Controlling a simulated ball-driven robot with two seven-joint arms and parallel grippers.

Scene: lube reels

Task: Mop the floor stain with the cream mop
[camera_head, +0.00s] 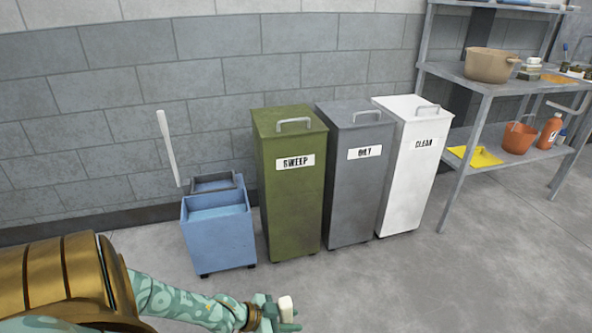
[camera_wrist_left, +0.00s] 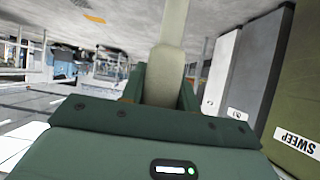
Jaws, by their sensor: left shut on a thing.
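My left gripper (camera_head: 276,314) is low in the head view, in front of the bins, shut on a cream handle (camera_head: 286,306), which I take to be the cream mop's. Its top end shows just above the fingers. In the left wrist view the pale shaft (camera_wrist_left: 173,35) sits between the two green fingers and runs away toward the grey floor. The mop's head is hidden. I cannot make out a floor stain in either view. My right gripper is not in view.
A blue mop bucket (camera_head: 222,241) with an upright white handle (camera_head: 167,146) stands left of the green SWEEP bin (camera_head: 290,210), grey OILY bin (camera_head: 349,205) and white CLEAN bin (camera_head: 405,190). A metal shelf (camera_head: 452,78) stands right. Floor before the bins is clear.

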